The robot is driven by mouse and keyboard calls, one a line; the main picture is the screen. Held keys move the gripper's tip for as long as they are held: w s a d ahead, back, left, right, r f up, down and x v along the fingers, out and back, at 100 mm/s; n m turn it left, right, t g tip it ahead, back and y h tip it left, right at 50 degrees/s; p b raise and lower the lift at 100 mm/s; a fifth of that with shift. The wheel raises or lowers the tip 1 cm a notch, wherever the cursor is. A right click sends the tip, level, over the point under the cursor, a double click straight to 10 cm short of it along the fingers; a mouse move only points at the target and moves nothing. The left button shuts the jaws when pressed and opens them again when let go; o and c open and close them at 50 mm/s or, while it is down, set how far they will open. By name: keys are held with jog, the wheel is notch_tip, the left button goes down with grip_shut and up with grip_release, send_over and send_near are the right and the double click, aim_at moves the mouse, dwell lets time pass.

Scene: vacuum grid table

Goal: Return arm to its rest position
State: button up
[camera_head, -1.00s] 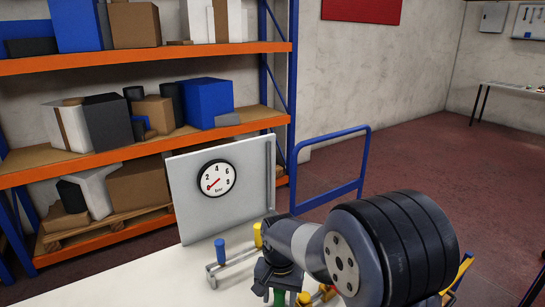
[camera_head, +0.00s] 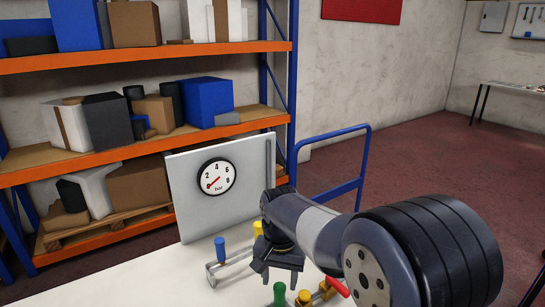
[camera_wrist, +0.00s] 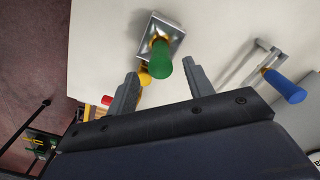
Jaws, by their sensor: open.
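My gripper (camera_wrist: 162,90) is open, and its two fingers stand apart with nothing between them in the wrist view. In the head view my gripper (camera_head: 275,268) hangs over the white table, left of my dark arm. A green handle (camera_wrist: 160,59) on a metal block shows beyond the fingers in the wrist view, and the green knob (camera_head: 279,293) shows at the bottom of the head view. My gripper is apart from it. A blue handle (camera_wrist: 285,86) on a metal bracket is to the right in the wrist view; it also shows in the head view (camera_head: 220,250).
A grey panel with a pressure gauge (camera_head: 216,176) stands behind the table (camera_head: 130,285). Yellow (camera_head: 258,229) and red (camera_head: 338,286) handles are close to my arm. A blue rail (camera_head: 331,170) and loaded orange shelves (camera_head: 140,150) stand behind. The table's left part is clear.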

aim_at(280, 287)
notch_tip(280, 287, up, 4)
jog(key=shift+r, duration=0.1)
notch_tip(280, 287, down, 10)
jog(key=shift+f+p, duration=0.15)
jog(key=shift+p, duration=0.25)
notch_tip(280, 287, up, 4)
jog(key=p, duration=0.3)
jog(key=shift+r, duration=0.25)
jog(key=shift+r+p, duration=0.35)
jog(key=shift+r, duration=0.35)
jog(key=shift+d+f, duration=0.1)
jog(key=shift+d, duration=0.05)
